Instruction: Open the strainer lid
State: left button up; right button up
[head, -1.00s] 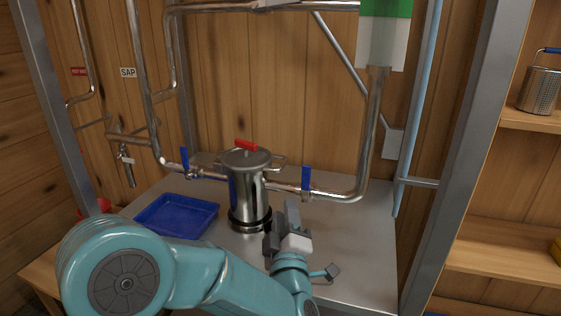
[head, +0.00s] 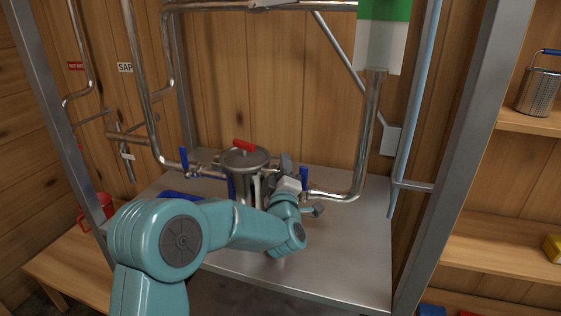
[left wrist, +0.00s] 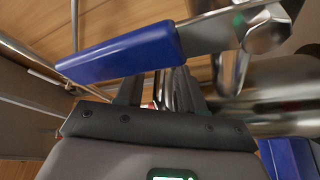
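The strainer is a steel pot (head: 241,185) with a round lid (head: 244,158) on top. The lid looks closed and carries a red handle (head: 243,145). My left gripper (head: 287,168) is just right of the pot, near lid height, and my arm hides the pot's lower part. In the left wrist view its two dark fingers (left wrist: 158,88) stand apart, and I see nothing clearly held between them. A blue valve lever (left wrist: 120,55) crosses close in front of the fingers there. My right gripper is not in view.
Blue valve levers stand left (head: 184,161) and right (head: 304,179) of the pot on steel pipes (head: 335,196). A blue tray (head: 180,197) is partly hidden by my arm. The steel bench (head: 350,240) is clear at right. A frame post (head: 460,150) stands right.

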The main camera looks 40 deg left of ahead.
pick_arm(q)
jog(key=shift+w+a+r, duration=0.1)
jog(key=shift+w+a, duration=0.2)
jog(key=shift+w, duration=0.05)
grip_shut()
